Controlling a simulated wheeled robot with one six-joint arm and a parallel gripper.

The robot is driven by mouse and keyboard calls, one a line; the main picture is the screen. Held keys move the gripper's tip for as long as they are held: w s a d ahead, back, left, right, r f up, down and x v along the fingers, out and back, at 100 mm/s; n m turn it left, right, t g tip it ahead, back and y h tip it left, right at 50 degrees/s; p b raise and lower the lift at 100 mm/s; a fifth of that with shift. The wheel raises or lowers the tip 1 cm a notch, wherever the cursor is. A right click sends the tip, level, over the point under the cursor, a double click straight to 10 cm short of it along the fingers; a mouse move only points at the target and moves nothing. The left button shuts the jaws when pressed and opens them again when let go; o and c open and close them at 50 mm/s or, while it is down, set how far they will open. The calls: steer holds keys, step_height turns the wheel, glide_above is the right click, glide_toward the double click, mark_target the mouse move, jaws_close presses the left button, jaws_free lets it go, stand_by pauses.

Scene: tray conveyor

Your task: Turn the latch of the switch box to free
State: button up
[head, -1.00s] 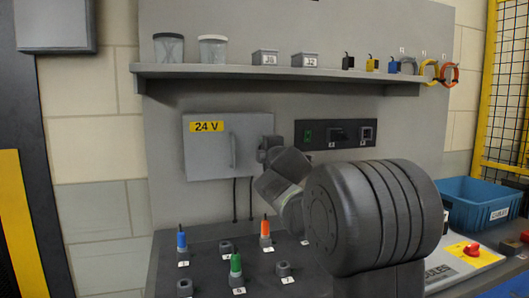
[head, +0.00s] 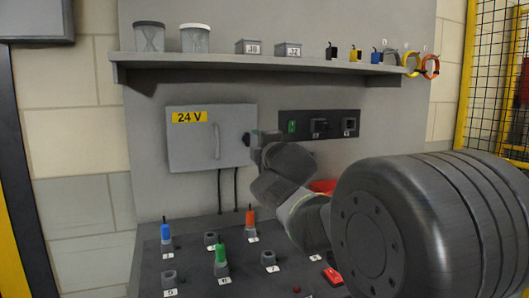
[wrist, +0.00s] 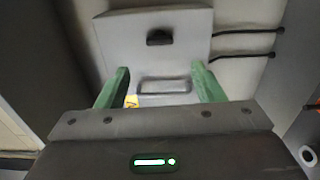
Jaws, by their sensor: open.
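The switch box (head: 190,150) is a grey wall box with a yellow "24 V" label and a vertical handle (head: 217,141). It looks shut. A dark latch (head: 247,139) shows at its right edge in the head view. The wrist view shows the box turned sideways, with the black latch (wrist: 159,37) above the handle (wrist: 164,86). My gripper (wrist: 160,80) has two green fingers, wide apart and empty, with the handle seen between them and the latch beyond the fingertips. In the head view my arm hides most of the gripper, just right of the box.
A black panel (head: 319,125) with a green switch and sockets is right of the box. A shelf (head: 260,62) with jars, small boxes and coloured items runs above. Below, the bench (head: 190,252) carries blue, green and orange plugs. Two cables (wrist: 247,44) leave the box.

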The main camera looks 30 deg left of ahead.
mark_target(247, 140)
steer(key=v, duration=0.4)
steer(key=shift+s+d, duration=0.15)
steer(key=shift+d, duration=0.1)
steer(key=shift+a, duration=0.1)
steer(key=x, duration=1.3)
steer(key=shift+w+a+p, duration=0.2)
steer(key=shift+a+p, duration=0.1)
steer(key=shift+p, duration=0.1)
steer(key=shift+d, duration=0.1)
